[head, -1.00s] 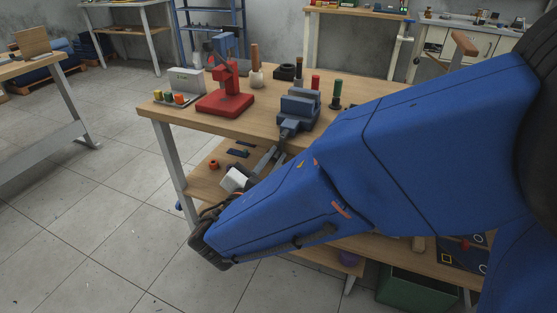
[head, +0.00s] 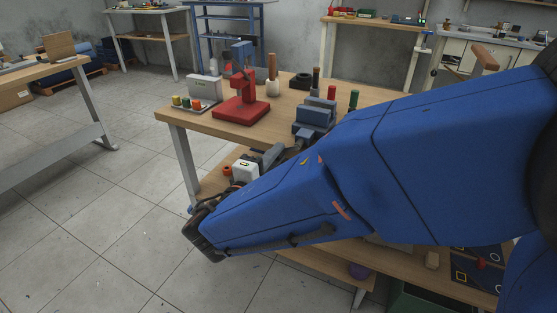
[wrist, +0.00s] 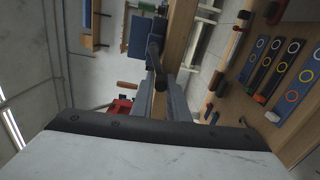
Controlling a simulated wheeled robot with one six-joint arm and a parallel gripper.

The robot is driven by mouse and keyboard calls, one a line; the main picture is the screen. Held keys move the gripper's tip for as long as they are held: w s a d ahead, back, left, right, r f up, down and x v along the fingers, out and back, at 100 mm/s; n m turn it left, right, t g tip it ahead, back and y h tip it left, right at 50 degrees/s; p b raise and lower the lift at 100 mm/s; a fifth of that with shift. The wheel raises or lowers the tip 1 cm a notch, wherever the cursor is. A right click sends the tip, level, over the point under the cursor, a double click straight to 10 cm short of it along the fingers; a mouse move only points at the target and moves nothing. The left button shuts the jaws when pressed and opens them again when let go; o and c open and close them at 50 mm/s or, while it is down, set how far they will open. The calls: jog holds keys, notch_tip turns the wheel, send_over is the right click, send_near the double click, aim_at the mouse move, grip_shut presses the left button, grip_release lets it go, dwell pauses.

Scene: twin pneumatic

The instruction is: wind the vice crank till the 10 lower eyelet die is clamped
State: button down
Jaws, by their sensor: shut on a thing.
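The blue-grey vice (head: 314,116) stands at the near edge of the wooden bench. It also shows in the wrist view (wrist: 139,36), beyond my gripper. The dark crank (wrist: 154,52) points from the vice toward my gripper (wrist: 160,88). My gripper's grey fingers are shut on the crank's near end. In the head view my gripper (head: 274,153) is at the bench edge, just in front of the vice and partly hidden by my blue arm. I cannot make out the 10 lower eyelet die, nor whether the jaws touch it.
A red press (head: 241,103) and a tray of coloured pieces (head: 193,104) stand left of the vice. Several coloured posts (head: 332,93) stand behind it. A lower shelf (head: 215,181) runs under the bench. Clear tiled floor lies to the left.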

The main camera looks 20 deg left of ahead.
aim_at(280, 156)
jog(key=m, duration=0.2)
jog(key=r+m, duration=0.1)
jog(key=shift+a+r+m, duration=0.15)
jog(key=shift+r+m, duration=0.05)
jog(key=shift+m, duration=0.2)
jog(key=r+m, duration=0.1)
jog(key=m, duration=0.2)
jog(key=shift+r+m, duration=0.2)
jog(key=shift+m, duration=0.1)
jog(key=m, duration=0.1)
jog(key=r+m, duration=0.1)
jog(key=m, duration=0.1)
jog(key=shift+d+r, duration=0.15)
jog(key=shift+d, duration=0.15)
jog(key=shift+d+r+m, duration=0.2)
jog(key=shift+m, duration=0.65)
jog(key=shift+d+r+m, duration=0.15)
jog(key=shift+r+m, duration=0.05)
jog(key=shift+m, duration=0.65)
jog(key=c, duration=1.7)
grip_release()
jog(key=shift+c, duration=0.2)
jog(key=shift+r, duration=0.1)
